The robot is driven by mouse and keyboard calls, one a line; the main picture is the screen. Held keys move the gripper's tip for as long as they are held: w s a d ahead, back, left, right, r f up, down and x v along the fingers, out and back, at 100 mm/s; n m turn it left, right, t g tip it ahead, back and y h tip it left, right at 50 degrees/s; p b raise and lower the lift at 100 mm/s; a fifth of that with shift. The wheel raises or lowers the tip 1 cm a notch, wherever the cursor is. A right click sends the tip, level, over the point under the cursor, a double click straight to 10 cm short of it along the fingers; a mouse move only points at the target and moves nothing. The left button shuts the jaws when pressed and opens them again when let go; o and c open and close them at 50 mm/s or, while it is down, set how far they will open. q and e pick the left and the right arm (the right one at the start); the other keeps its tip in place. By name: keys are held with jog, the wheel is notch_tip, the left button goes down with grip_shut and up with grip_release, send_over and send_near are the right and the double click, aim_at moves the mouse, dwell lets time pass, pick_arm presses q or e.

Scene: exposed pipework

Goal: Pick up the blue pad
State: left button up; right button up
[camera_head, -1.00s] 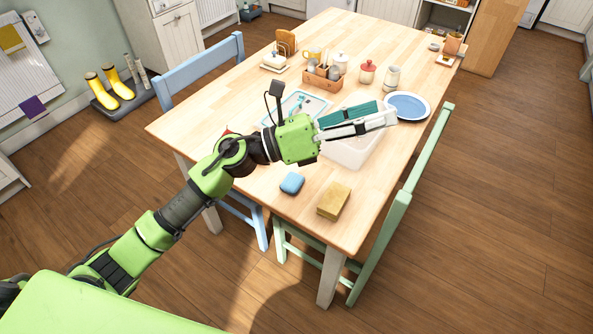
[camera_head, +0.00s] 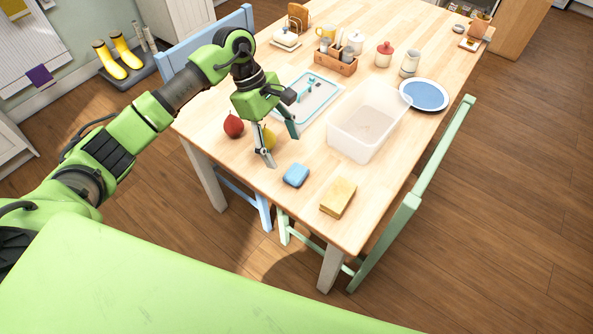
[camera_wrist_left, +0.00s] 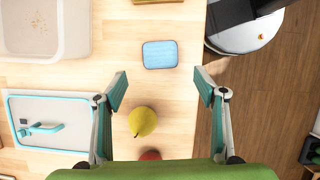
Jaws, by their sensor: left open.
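The blue pad (camera_head: 296,175) lies flat on the table near its front edge, left of a yellow sponge-like block. My left gripper (camera_head: 279,150) is open and empty, pointing down above the table, just left of and behind the pad in the head view. In the left wrist view the pad (camera_wrist_left: 160,54) lies beyond the two spread fingertips (camera_wrist_left: 162,90), roughly centred between them. Nothing covers the pad in either view. My right gripper is not seen.
A yellow pear (camera_wrist_left: 142,121) lies between the fingers' lines in the wrist view. A red fruit (camera_head: 233,126), a yellow block (camera_head: 338,197), a clear bin (camera_head: 345,148) and a teal-rimmed tray (camera_head: 326,112) are nearby. A green chair (camera_head: 425,190) stands at the right edge.

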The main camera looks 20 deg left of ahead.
aim_at(295, 171)
pick_arm(q)
jog(key=x, duration=0.3)
jog(key=p+x, duration=0.1)
jog(key=x, duration=0.1)
jog(key=p+x, duration=0.1)
jog(key=x, duration=0.1)
jog(key=shift+s+d+r, duration=0.1)
jog(key=shift+s+d, duration=0.1)
jog(key=shift+d, duration=0.15)
jog(key=shift+d+f, duration=0.15)
jog(key=shift+f, duration=0.45)
jog(key=c, duration=1)
